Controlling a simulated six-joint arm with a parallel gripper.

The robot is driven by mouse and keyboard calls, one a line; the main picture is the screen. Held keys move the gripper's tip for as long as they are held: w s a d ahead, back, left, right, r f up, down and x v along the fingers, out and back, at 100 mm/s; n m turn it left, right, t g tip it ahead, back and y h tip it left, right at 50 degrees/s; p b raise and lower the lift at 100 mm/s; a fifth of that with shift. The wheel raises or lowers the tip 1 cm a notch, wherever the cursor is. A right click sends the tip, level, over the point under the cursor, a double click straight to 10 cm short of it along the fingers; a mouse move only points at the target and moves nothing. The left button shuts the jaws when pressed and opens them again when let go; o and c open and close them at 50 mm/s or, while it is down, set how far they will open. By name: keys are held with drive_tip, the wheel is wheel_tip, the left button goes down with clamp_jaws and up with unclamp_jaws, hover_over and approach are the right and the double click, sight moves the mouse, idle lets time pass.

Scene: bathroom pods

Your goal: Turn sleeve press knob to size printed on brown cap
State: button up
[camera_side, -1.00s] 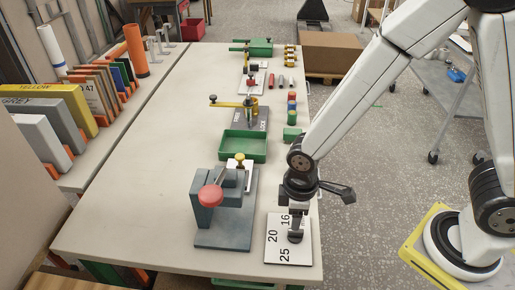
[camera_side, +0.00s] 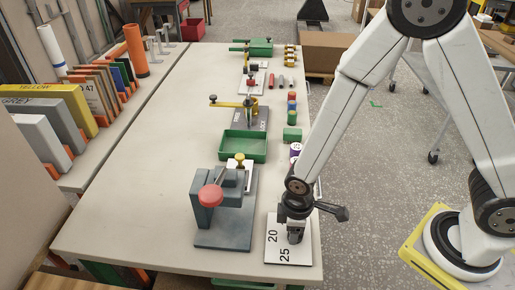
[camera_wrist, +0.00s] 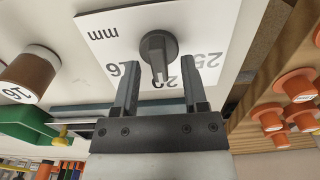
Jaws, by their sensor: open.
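The dark grey knob (camera_wrist: 158,45) sits on a white plate (camera_wrist: 100,28) marked mm, 16, 20 and 25. In the wrist view its pointer is directed at the 20. My gripper (camera_wrist: 160,72) is open, with one finger on either side of the pointer end and gaps showing. The brown cap (camera_wrist: 30,72) lies left of the plate in the wrist view, with what reads as 16 on its pale end. In the side view my gripper (camera_side: 295,236) is low over the plate (camera_side: 272,256) and hides the 16. The blue-grey press (camera_side: 225,215) with a red-ended lever stands to its left.
A green tray (camera_side: 243,146) stands behind the press. Small coloured cylinders and other fixtures line the table's far right side. Orange pegs (camera_wrist: 297,85) show at right in the wrist view. The table's left half is clear.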

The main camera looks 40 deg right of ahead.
clamp_jaws()
drive_tip(key=shift+m, duration=0.5)
drive_tip(key=m, duration=0.4)
drive_tip(key=shift+w+d+m, duration=0.1)
drive_tip(key=shift+d+m, duration=0.05)
drive_tip(key=shift+m, duration=0.15)
drive_tip(key=m, duration=0.6)
drive_tip(key=shift+d, duration=0.2)
drive_tip(key=shift+m, duration=0.3)
unclamp_jaws()
drive_tip(key=shift+r, duration=0.2)
